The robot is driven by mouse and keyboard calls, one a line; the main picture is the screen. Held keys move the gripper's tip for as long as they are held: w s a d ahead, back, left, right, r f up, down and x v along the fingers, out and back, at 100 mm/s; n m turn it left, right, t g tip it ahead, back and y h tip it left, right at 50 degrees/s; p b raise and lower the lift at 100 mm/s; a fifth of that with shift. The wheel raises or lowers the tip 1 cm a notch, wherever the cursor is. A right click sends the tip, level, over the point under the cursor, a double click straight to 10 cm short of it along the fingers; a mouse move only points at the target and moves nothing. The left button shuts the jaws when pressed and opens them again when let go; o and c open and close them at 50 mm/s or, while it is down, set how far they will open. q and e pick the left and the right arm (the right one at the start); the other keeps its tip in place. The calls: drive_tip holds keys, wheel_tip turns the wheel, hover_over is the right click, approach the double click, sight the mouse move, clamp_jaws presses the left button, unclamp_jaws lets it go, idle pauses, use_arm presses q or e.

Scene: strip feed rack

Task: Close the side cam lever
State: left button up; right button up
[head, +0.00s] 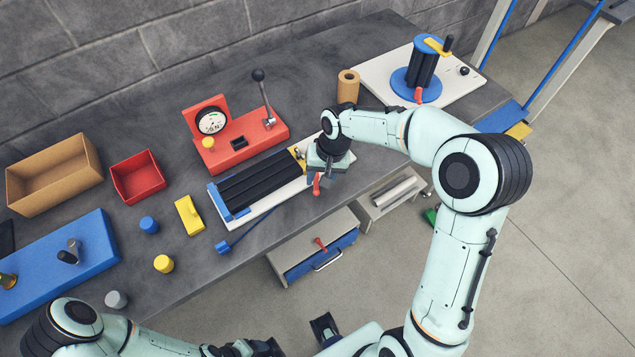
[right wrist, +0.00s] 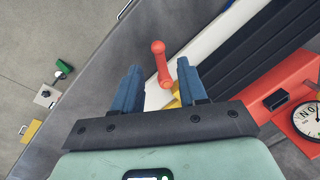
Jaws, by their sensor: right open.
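The side cam lever is a red handle with a rounded end, on the near right end of the white strip rack (head: 303,185) with black channels. It shows in the head view (head: 317,184) and in the right wrist view (right wrist: 160,62). My right gripper (head: 322,173) is over that end of the rack and partly hides it. In the right wrist view its two blue fingers (right wrist: 159,72) are open, with the lever in the gap between them. I cannot tell whether either finger touches it. My left gripper (head: 250,348) is at the bottom edge, partly cut off.
A red block with a dial gauge (head: 245,138) and upright black-knobbed lever stands behind the rack. A tan roll (head: 348,86) and a blue spool on a white plate (head: 378,70) are behind my right arm. An open drawer (head: 322,255) sits below the table's front edge.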

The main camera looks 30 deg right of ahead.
sight(317, 186)
drive_tip(key=shift+w+a+f, duration=0.1)
drive_tip(key=shift+a+f, duration=0.05)
drive_tip(key=shift+f, duration=0.7)
drive_tip(key=shift+w+a+f, duration=0.1)
drive_tip(key=shift+a+f, duration=0.05)
drive_tip(key=shift+f, duration=0.65)
clamp_jaws()
